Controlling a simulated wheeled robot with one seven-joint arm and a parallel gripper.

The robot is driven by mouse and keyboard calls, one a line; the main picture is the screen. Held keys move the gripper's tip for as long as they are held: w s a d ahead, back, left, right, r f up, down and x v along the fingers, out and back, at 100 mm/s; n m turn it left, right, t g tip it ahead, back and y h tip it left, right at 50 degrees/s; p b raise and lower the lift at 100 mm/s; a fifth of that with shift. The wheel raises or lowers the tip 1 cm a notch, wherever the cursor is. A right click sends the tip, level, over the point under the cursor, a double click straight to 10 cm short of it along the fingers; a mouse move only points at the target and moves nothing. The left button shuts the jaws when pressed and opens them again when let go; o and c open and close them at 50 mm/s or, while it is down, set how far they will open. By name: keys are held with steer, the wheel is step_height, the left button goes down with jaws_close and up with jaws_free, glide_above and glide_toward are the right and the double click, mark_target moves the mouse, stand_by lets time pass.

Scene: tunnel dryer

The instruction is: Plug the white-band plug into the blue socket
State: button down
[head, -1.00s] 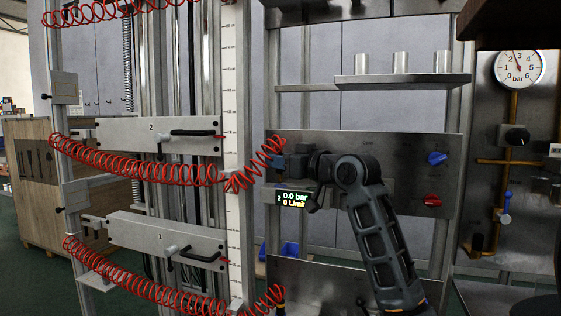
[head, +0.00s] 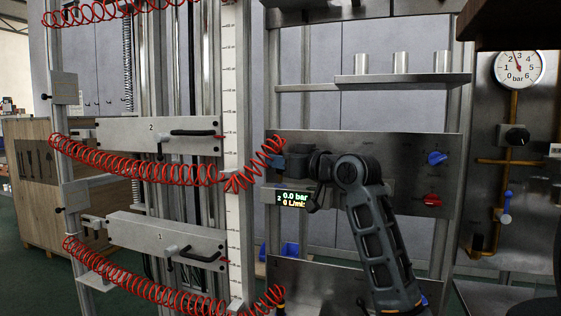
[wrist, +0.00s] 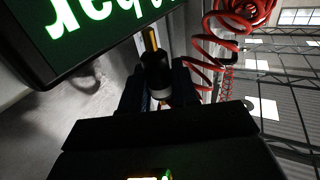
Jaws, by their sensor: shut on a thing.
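My gripper (head: 277,163) is at the left end of the middle steel panel (head: 390,150), beside the end of the middle red coil hose. In the wrist view my gripper (wrist: 157,82) is shut on a black plug (wrist: 156,66). The plug has a pale band low on its body, between the fingers, and a yellow-orange narrow part at its far end. In the head view my gripper and wrist cover most of the plug. I cannot make out the blue socket in either view, nor tell whether the plug touches it.
A small display (head: 293,198) reading 0.0 bar sits just below my gripper; it looms close in the wrist view (wrist: 90,30). A red coil hose (head: 130,165) hangs left. A blue knob (head: 437,158) and a red knob (head: 432,200) are on the panel's right. A shelf (head: 400,81) is above.

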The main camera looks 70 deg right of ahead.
mark_target(281, 173)
steer(key=shift+f+b, duration=1.2)
steer(key=shift+f, duration=0.35)
steer(key=c, duration=0.8)
jaws_free()
steer(key=b+v, duration=0.1)
steer(key=v, duration=0.6)
steer(key=shift+s+a, duration=0.15)
steer(key=shift+s, duration=0.2)
